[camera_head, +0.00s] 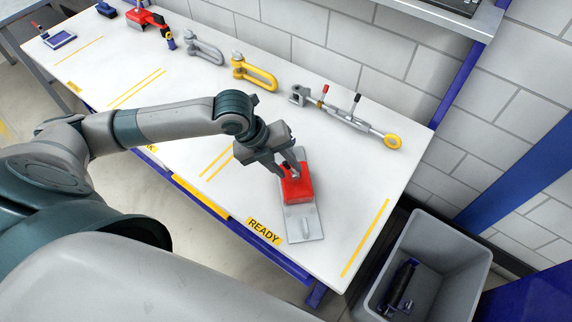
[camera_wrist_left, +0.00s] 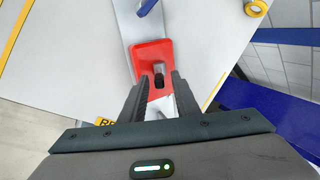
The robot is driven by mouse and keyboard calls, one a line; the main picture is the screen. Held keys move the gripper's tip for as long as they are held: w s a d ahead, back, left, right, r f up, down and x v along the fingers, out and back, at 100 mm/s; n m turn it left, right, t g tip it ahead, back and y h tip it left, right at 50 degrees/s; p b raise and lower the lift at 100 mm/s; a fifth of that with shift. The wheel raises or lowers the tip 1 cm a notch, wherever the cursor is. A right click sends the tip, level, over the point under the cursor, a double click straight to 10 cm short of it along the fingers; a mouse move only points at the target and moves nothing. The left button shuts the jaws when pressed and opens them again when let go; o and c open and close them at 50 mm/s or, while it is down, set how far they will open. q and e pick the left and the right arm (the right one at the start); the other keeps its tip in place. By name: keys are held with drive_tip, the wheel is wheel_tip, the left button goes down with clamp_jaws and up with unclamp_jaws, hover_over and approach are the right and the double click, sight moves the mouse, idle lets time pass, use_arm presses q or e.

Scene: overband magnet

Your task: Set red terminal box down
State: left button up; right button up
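The red terminal box (camera_head: 298,188) is on a grey metal plate (camera_head: 303,224) near the READY end of the white table. It looks level, but whether it rests fully on the plate cannot be told. My left gripper (camera_head: 290,170) reaches down to the box's far end. In the left wrist view, the red box (camera_wrist_left: 151,52) runs in between the two dark fingers of the left gripper (camera_wrist_left: 160,80), which lie close against both its sides. A dark opening shows in the box near the fingertips. The fingertips' contact is partly hidden. My right gripper is not in view.
A turnbuckle with a yellow ring (camera_head: 392,141), a yellow shackle (camera_head: 254,72) and a grey shackle (camera_head: 203,47) lie along the back by the wall. A grey bin (camera_head: 430,250) holding a dark tool stands off the table's right end. The table right of the plate is clear.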

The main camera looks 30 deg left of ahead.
use_arm(q)
drive_tip(key=b+v, duration=0.1)
drive_tip(key=v, duration=1.1)
drive_tip(key=shift+r+b, duration=0.2)
drive_tip(key=shift+b, duration=0.1)
drive_tip(key=shift+a, duration=0.1)
idle(0.5)
